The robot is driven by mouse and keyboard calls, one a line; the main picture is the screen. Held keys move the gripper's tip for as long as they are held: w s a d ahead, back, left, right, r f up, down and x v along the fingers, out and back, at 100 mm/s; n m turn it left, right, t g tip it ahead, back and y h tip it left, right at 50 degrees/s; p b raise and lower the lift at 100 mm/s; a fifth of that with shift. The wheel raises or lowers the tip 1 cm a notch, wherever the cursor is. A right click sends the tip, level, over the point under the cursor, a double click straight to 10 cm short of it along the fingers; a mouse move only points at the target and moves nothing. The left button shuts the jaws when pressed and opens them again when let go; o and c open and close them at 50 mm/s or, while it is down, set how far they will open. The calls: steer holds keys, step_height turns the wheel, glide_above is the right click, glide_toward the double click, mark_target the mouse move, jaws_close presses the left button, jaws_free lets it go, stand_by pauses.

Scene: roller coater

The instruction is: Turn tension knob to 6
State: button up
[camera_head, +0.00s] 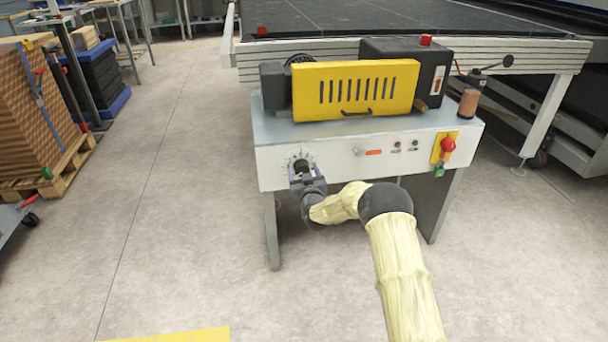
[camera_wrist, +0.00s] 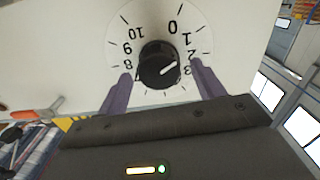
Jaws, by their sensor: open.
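The tension knob (camera_wrist: 158,58) is a round black knob on a white dial (camera_wrist: 117,32) with black numbers, seen upside down in the wrist view. The numbers 8 to 10 show at left and 0 to 3 at right; those between are hidden below the knob. My gripper (camera_wrist: 162,69) is open, with one purple finger on each side of the knob and gaps visible between. In the head view my gripper (camera_head: 304,176) is at the dial (camera_head: 299,156), on the left of the machine's white front panel, partly hiding it.
The panel also carries a red emergency button (camera_head: 448,146) on a yellow plate and small controls at right. A yellow slotted guard (camera_head: 355,88) sits on the machine's top. A pallet of stacked boards (camera_head: 40,110) stands at left. The floor between (camera_head: 180,150) is clear.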

steer(key=shift+c, duration=0.2)
steer(key=c, duration=1)
steer(key=shift+o, duration=0.2)
steer(key=shift+m, duration=0.3)
steer(key=m, duration=0.3)
steer(key=m+b, duration=0.1)
steer(key=m, duration=0.2)
steer(key=shift+d+f, duration=0.1)
steer(key=shift+d, duration=0.1)
steer(key=m+b, duration=0.3)
steer(key=m, duration=0.4)
steer(key=m+b, duration=0.2)
steer(key=m, duration=0.6)
steer(key=f+m+b, duration=0.1)
steer(key=m+b, duration=0.2)
steer(key=m, duration=0.5)
steer(key=shift+b, duration=0.3)
